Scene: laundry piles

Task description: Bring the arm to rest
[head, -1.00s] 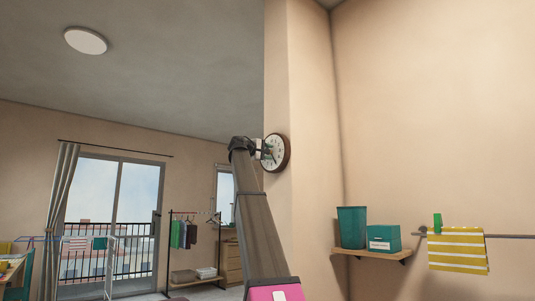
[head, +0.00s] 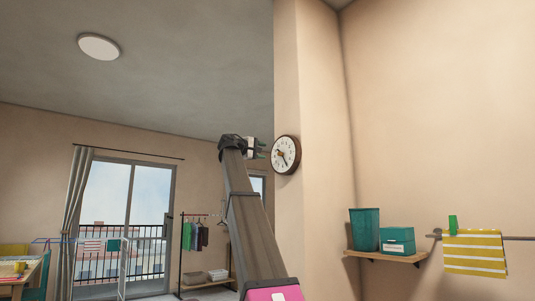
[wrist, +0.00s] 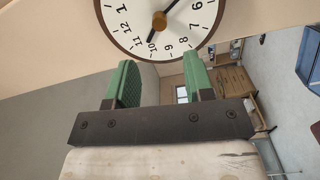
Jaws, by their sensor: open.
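My arm rises in the middle of the head view. My gripper (head: 261,150) is at its top, pointing right toward the wall clock, with nothing seen between its fingers. In the wrist view my gripper (wrist: 160,85) shows two green fingers set well apart, open and empty. The round wall clock (head: 286,154) hangs on the wall corner just right of the fingers in the head view. In the wrist view the clock (wrist: 160,20) fills the top, beyond the fingertips. I cannot tell the exact gap between them.
A wall shelf (head: 387,257) at lower right holds a teal bin (head: 365,229) and a teal box (head: 397,240). A yellow striped cloth (head: 474,252) hangs on a rod beside it. A clothes rack (head: 181,255) stands by the glass door at left. The air left of my arm looks clear.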

